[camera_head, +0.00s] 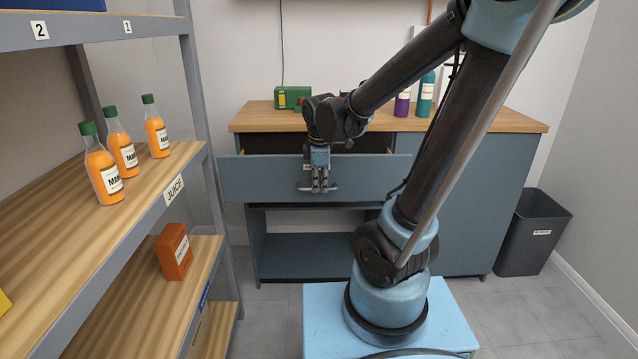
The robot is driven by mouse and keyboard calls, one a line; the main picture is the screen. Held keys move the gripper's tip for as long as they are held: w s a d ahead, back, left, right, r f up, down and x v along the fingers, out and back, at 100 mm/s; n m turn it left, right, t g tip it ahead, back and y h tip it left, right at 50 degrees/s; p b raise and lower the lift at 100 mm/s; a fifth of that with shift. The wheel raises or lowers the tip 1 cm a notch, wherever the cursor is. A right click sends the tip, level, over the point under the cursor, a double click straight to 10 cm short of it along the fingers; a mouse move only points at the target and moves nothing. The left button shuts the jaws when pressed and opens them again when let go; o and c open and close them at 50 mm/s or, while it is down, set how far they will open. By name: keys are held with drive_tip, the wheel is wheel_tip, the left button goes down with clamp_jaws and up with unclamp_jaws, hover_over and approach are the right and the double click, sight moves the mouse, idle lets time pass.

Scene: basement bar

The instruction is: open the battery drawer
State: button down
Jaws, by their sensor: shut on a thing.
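A wide blue-grey drawer (258,180) is in the cabinet under the wooden counter. It stands pulled out, with a dark gap showing above its front. A metal bar handle (303,189) is on the drawer front. My gripper (320,190) points down in front of the drawer and is shut on the handle. The fingers cover the middle of the handle. The drawer's contents are hidden, and I cannot read a battery label on it.
A wooden counter (250,119) holds a green box (292,98), a purple bottle (402,104) and a teal bottle (426,97). A shelf with orange juice bottles (124,150) stands at left. A dark bin (530,232) is at right. An open shelf space lies below the drawer.

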drive_tip(key=c, duration=1.7)
unclamp_jaws()
drive_tip(key=shift+r, duration=0.2)
drive_tip(key=shift+s+r, duration=0.35)
drive_tip(key=shift+r, duration=1.55)
drive_tip(key=shift+s+r, duration=0.35)
drive_tip(key=shift+r, duration=1.55)
drive_tip(key=shift+s+r, duration=0.35)
drive_tip(key=shift+r, duration=1.55)
drive_tip(key=s+d+f+m, duration=0.4)
drive_tip(key=f+m, duration=0.1)
drive_tip(key=s+d+f+m, duration=0.4)
drive_tip(key=d+m, duration=0.1)
drive_tip(key=m, duration=0.1)
drive_tip(key=s+d+f+m, duration=0.4)
drive_tip(key=s+f+m, duration=0.1)
drive_tip(key=m, duration=0.1)
drive_tip(key=shift+s+d+f, duration=0.1)
drive_tip(key=shift+d+f, duration=0.2)
drive_tip(key=shift+d, duration=0.1)
